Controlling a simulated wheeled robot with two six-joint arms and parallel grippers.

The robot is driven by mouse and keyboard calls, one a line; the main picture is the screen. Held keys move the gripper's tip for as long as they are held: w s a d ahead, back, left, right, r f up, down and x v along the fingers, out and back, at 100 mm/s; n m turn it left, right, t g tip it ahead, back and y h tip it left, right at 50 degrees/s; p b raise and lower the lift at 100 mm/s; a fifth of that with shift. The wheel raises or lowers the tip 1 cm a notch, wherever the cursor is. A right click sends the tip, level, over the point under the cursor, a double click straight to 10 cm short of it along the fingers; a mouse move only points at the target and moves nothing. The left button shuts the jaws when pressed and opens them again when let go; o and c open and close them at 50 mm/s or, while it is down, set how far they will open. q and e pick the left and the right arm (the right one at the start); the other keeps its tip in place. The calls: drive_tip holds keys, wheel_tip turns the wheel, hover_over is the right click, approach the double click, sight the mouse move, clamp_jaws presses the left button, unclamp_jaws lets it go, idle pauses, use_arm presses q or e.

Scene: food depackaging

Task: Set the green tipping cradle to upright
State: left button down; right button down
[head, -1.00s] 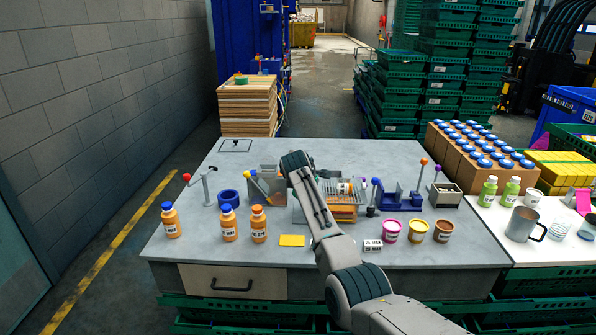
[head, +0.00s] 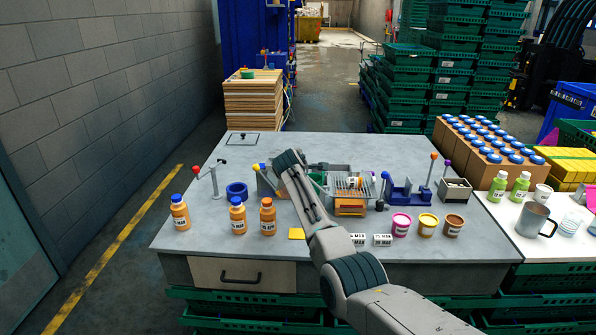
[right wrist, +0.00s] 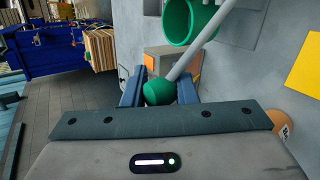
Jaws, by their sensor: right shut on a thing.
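The green tipping cradle (right wrist: 188,22) shows at the top of the right wrist view as a round, hollow green cup, cut off by the frame edge. A grey lever rod (right wrist: 192,58) runs past it down to a green ball knob (right wrist: 158,93). My right gripper (right wrist: 158,90) is shut on this knob, with a blue finger on each side. In the head view only a small green part of the cradle (head: 318,178) shows beside my right arm, which hides my right gripper and the knob. I cannot tell the cradle's exact tilt. My left gripper is not in view.
Orange bottles (head: 237,217) stand at the front left, near a blue ring (head: 237,190) and a red-knobbed lever (head: 195,170). A wire basket (head: 350,183) and a blue stand (head: 405,194) are right of my arm. Several tubs (head: 428,224) stand at the front right.

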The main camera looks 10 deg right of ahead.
drive_tip(key=shift+s+d+f, duration=0.1)
drive_tip(key=shift+d+f, duration=0.05)
drive_tip(key=shift+f, duration=0.1)
drive_tip(key=c, duration=1.4)
unclamp_jaws()
drive_tip(key=shift+c, duration=0.2)
drive_tip(key=shift+o, duration=1.4)
drive_tip(key=shift+d+r, duration=0.1)
drive_tip(key=shift+s+a+r, duration=0.35)
drive_tip(key=shift+s+a, duration=0.05)
drive_tip(key=b+v, duration=0.2)
drive_tip(key=v, duration=0.7)
drive_tip(key=shift+s+b, duration=0.3)
drive_tip(key=shift+s, duration=0.05)
drive_tip(key=shift+d+r, duration=0.1)
